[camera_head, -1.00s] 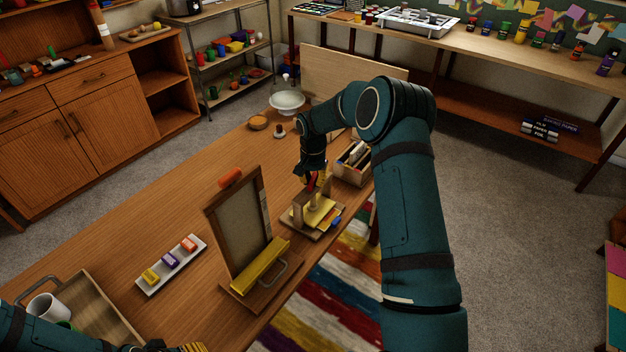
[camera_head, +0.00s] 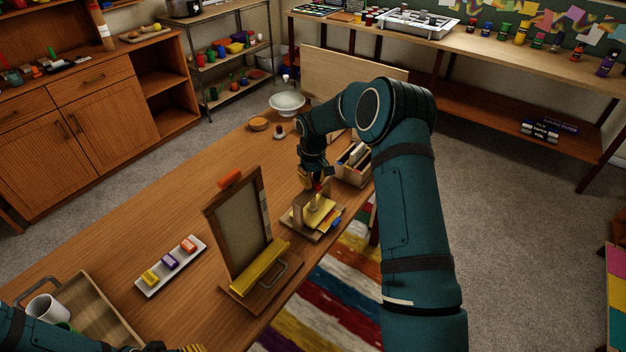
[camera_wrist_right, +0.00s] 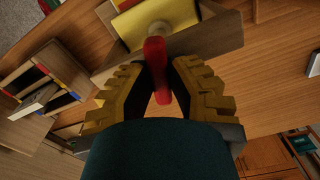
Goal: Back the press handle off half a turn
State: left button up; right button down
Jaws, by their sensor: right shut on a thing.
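The small wooden press (camera_head: 325,230) stands near the table's right edge, with a yellow plate (camera_head: 318,212) and a pale post on it. The press also shows at the top of the right wrist view (camera_wrist_right: 222,34). Its red handle (camera_wrist_right: 157,70) lies between the yellow fingers of my right gripper (camera_wrist_right: 160,88), which is shut on it. In the head view my right gripper (camera_head: 311,181) is just above the press, with only a bit of red showing. My left gripper (camera_head: 178,348) is cut off by the bottom edge, so its jaws cannot be judged.
A framed screen (camera_head: 238,222) with a yellow bar stands left of the press. A compartment box (camera_head: 352,176) sits close behind it.

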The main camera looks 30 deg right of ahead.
aim_at(313, 180)
jog(key=n, duration=0.3)
jog(key=shift+s+f+n, duration=0.1)
jog(key=shift+f+n, duration=0.05)
jog(key=shift+n, duration=2.25)
jog(key=c, duration=0.9)
grip_release()
notch_tip(313, 180, up, 12)
